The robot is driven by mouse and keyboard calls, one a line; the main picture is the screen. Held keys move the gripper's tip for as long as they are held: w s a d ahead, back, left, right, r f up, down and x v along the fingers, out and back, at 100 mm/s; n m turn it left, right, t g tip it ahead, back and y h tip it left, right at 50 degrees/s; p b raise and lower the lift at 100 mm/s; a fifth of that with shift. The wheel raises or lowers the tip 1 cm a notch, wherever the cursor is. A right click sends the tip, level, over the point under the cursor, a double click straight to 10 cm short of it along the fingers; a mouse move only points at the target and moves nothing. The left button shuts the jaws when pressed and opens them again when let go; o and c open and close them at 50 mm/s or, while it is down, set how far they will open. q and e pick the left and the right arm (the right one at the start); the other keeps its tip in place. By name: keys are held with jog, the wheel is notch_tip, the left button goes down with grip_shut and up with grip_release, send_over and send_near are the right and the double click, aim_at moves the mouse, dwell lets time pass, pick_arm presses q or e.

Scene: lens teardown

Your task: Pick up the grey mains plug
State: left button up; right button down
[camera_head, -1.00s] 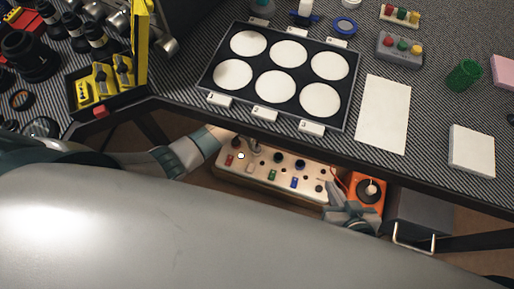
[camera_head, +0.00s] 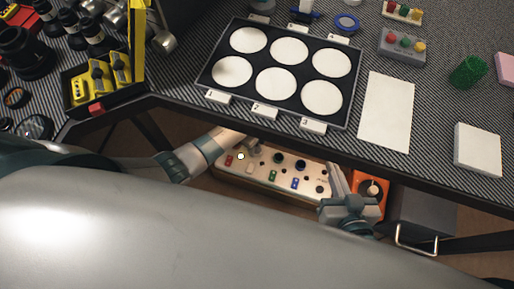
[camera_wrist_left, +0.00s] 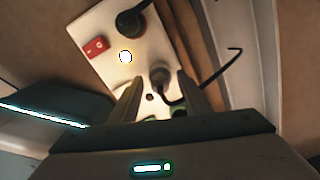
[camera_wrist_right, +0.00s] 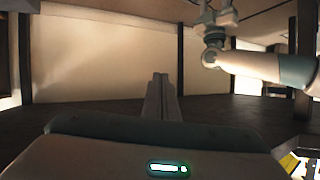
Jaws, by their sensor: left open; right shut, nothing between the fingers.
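The grey mains plug (camera_wrist_left: 160,76), with a black cord curving off to the right, shows in the left wrist view on the pale panel (camera_wrist_left: 100,22). My left gripper (camera_wrist_left: 158,92) is open, its fingers apart on either side of the plug's near side; I cannot tell whether they touch it. In the head view my left arm reaches under the table to the left end of this panel (camera_head: 262,185), and the plug is hard to make out. My right gripper (camera_head: 336,176) is shut and empty by the panel's right end. Its closed fingers (camera_wrist_right: 161,88) show in the right wrist view.
A black plug (camera_wrist_left: 131,20) and a red switch (camera_wrist_left: 96,46) are on the panel near the grey plug. An orange unit (camera_head: 372,190) and a dark box (camera_head: 420,215) stand right of the panel. The table's front edge (camera_head: 290,143) hangs over the panel's back.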

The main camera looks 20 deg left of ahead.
aim_at(261, 150)
pick_arm(q)
jog(key=shift+c, duration=0.6)
grip_shut()
jog(key=shift+r, duration=0.1)
